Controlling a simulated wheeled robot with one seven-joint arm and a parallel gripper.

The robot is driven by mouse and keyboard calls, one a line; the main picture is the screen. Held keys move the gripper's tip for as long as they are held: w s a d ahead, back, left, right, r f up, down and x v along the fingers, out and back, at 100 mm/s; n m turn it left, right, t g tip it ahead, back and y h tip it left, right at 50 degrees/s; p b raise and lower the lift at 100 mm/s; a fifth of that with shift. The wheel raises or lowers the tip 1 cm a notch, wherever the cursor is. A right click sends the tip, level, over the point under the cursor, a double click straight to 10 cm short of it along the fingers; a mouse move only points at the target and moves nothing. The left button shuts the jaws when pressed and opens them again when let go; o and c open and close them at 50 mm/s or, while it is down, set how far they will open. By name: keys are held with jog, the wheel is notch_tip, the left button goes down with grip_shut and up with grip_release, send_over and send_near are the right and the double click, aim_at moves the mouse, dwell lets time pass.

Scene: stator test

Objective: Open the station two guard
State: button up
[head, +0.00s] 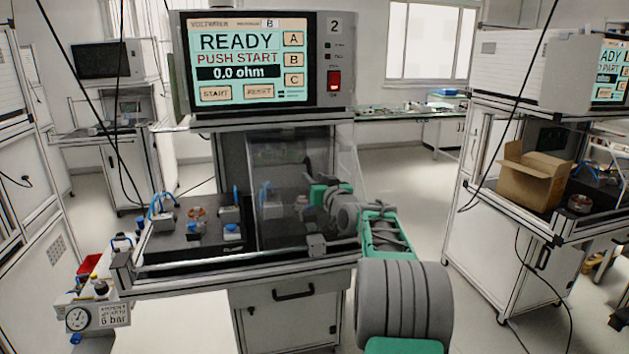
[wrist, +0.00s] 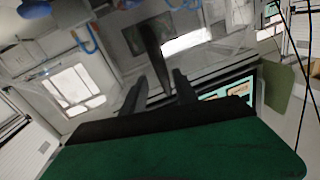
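Station two, marked 2, has a screen (head: 252,62) reading READY, PUSH START and 0.0 ohm. Its clear guard (head: 290,225) stands upright over the right half of the work deck; the left half, with a copper-coloured ring part (head: 197,213), is uncovered. My arm comes in from the lower right, and my gripper is at the guard's right part, partly hidden behind or against the clear panel. In the wrist view my gripper's (wrist: 158,92) two dark fingers are apart, with a dark upright bar (wrist: 152,45) between or just beyond them. Contact cannot be told.
A grey block (head: 317,245) sits on the front rail below the guard. A pressure gauge (head: 78,319) and bottles are at the lower left. Another station with a cardboard box (head: 535,175) stands to the right. The floor between the stations is clear.

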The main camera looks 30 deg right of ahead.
jog(key=shift+a, duration=0.1)
jog(key=s+b, duration=0.1)
jog(key=s, duration=0.6)
jog(key=shift+s+a, duration=0.35)
jog(key=shift+a, duration=0.1)
jog(key=s+a+f+n+g+y+p, duration=0.1)
jog(key=s+a+f+g+p, duration=0.15)
jog(key=a, duration=0.55)
jog(key=s+a+f+n+g+y+p, duration=0.1)
jog(key=s+a+g+p, duration=0.2)
jog(key=a, duration=0.4)
jog(key=s+a+f+n+g+y+p, duration=0.15)
jog(key=s+a, duration=0.25)
jog(key=a, duration=0.4)
jog(key=s+a+f+g+p, duration=0.1)
jog(key=s+a+f+g, duration=0.2)
jog(key=s, duration=0.8)
jog(key=s+a+f+g+h+p, duration=0.1)
jog(key=s+a+f+g, duration=0.2)
jog(key=s, duration=0.8)
jog(key=shift+a+f+g+p, duration=0.4)
jog(key=shift+f+g, duration=0.2)
jog(key=shift+g, duration=0.2)
